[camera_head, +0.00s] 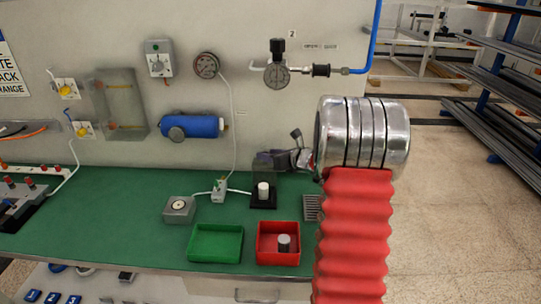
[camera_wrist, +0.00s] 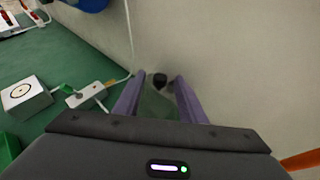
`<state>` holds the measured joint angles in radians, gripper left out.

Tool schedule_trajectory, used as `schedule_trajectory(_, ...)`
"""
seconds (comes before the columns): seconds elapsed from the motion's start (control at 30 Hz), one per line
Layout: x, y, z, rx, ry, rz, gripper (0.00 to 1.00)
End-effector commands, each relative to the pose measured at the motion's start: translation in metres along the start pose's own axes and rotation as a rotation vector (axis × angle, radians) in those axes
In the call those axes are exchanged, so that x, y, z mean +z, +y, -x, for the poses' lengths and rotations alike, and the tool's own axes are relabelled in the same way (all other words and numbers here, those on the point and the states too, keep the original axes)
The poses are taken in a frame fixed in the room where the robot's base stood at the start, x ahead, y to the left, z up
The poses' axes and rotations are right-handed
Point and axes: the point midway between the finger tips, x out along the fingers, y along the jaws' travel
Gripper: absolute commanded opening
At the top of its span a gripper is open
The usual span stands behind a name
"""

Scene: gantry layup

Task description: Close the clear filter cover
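The filter unit has a black base (camera_head: 264,204) on the green bench, with a white filter cylinder (camera_head: 263,190) standing on it. A see-through, smoky shape that looks like the clear cover (camera_head: 264,172) rises around and above the cylinder; its exact tilt is hard to tell. My gripper (camera_head: 272,158) is at the top of the unit, reaching in from the right. In the wrist view, my gripper (camera_wrist: 158,98) has two purple fingers spread apart. A clear greenish surface and a dark knob (camera_wrist: 160,80) show between them. Contact with the cover cannot be told.
A white fitting (camera_head: 218,190) with a hose and a grey box with a dial (camera_head: 179,208) stand left of the unit. A green tray (camera_head: 215,243) and a red tray (camera_head: 279,256) lie in front. The panel wall (camera_head: 240,100) is close behind.

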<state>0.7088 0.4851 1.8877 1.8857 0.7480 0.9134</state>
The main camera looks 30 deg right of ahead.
Motion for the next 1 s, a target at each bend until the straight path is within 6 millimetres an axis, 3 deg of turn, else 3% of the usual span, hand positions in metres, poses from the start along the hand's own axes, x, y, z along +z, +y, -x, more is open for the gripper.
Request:
schedule_trajectory(0.1,-0.0001,-0.0002,0.0003,0.0,0.0,0.0,0.36)
schedule_trajectory(0.6,-0.0002,-0.0006,0.0007,-0.001,0.0,-0.001,0.01)
schedule_trajectory(1.0,-0.0001,-0.0027,0.001,-0.001,0.0,-0.001,0.0)
